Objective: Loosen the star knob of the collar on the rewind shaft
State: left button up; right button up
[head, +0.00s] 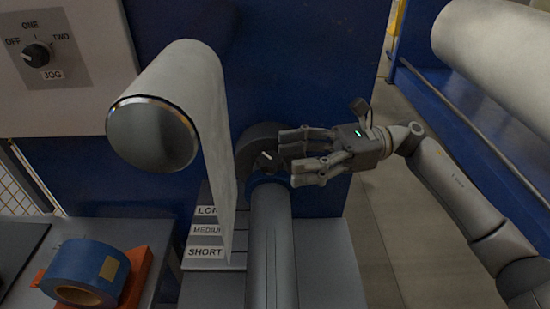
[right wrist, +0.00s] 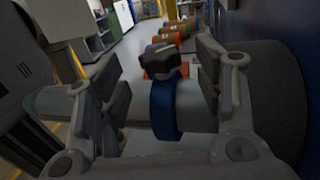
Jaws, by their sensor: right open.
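The rewind shaft (head: 271,250) is a grey cylinder running from the bottom of the head view toward the blue machine wall. A blue collar (head: 268,180) sits around it near its far end and shows larger in the right wrist view (right wrist: 166,108). The black star knob (right wrist: 160,60) stands on top of the collar. In the head view the knob (head: 267,159) is partly hard to make out. My right gripper (head: 290,158) is open, just right of the knob, its fingers pointing left. In the right wrist view the knob and collar lie between the spread fingers (right wrist: 160,88). My left gripper is not in view.
A roller with a hanging white web (head: 222,140) is left of the shaft. LONG, MEDIUM and SHORT labels (head: 206,231) lie below it. A blue tape roll (head: 82,271) rests on an orange piece at lower left. A JOG switch (head: 36,55) is at upper left. Another large roll (head: 495,50) is at upper right.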

jog(key=v, duration=0.7)
jog(key=m+t+h+p, duration=0.4)
jog(key=m+t+p, duration=0.6)
jog(key=t+p, duration=0.75)
send_near(281, 166)
jog(key=w+a+r+g+p, duration=0.1)
jog(key=w+g+p, duration=0.1)
jog(key=w+p, duration=0.1)
jog(key=p+x, duration=0.1)
jog(key=x, duration=0.1)
jog(key=p+x, duration=0.1)
jog(key=x, duration=0.2)
jog(key=p+x, duration=0.1)
jog(key=x, duration=0.2)
jog(key=shift+s+a+r+p, duration=0.2)
jog(key=shift+s+a+p, duration=0.05)
jog(key=shift+a+p, duration=0.15)
jog(key=shift+x, duration=0.8)
